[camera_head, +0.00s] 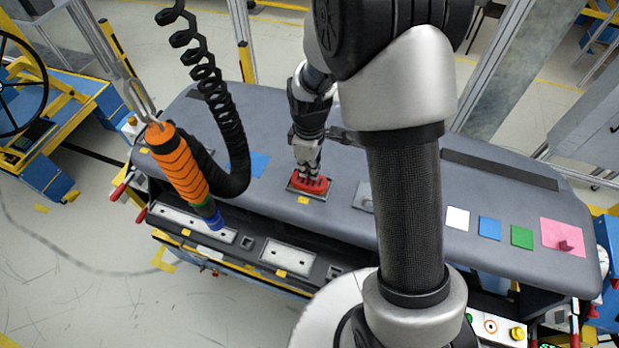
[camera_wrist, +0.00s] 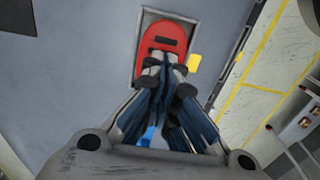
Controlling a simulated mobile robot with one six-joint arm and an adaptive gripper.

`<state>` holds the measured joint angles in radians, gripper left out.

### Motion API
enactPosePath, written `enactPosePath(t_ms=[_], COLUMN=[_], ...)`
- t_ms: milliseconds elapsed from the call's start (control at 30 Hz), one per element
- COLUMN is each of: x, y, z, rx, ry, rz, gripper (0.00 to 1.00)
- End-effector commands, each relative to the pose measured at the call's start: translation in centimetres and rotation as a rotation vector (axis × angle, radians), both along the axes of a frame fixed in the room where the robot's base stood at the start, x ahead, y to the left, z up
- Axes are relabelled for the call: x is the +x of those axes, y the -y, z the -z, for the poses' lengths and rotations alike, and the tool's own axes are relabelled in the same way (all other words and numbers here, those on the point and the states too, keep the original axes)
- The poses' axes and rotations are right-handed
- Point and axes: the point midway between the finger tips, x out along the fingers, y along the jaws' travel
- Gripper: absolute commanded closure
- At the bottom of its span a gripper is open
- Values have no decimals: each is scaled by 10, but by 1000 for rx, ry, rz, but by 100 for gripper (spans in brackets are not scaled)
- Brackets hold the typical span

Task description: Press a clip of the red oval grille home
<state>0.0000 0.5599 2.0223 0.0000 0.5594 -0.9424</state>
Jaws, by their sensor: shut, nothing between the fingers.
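The red oval grille (camera_head: 312,186) sits in a grey rectangular frame (camera_head: 295,189) on the dashboard's top. It also shows in the wrist view as a red oval with dark slots (camera_wrist: 163,37), inside the same frame (camera_wrist: 140,72). My gripper (camera_head: 310,174) points down at the grille with its fingers together and nothing between them. In the wrist view its fingertips (camera_wrist: 163,65) overlap the near half of the grille and hide it. I cannot tell whether they touch it. The clips are too small or hidden to make out.
A yellow tag (camera_wrist: 194,62) lies beside the frame. White, blue (camera_head: 489,229), green (camera_head: 522,237) and pink pads lie at the dashboard's right. The dashboard top around the frame is mostly clear.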

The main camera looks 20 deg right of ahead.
Motion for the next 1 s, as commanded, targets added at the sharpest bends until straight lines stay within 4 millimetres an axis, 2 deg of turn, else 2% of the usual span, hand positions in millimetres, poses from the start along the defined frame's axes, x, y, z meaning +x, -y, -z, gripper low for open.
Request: enactPosePath(t_ms=[1000], x=[0], y=[0], z=[11], rx=[0], ry=[0], rz=[0], gripper=[100])
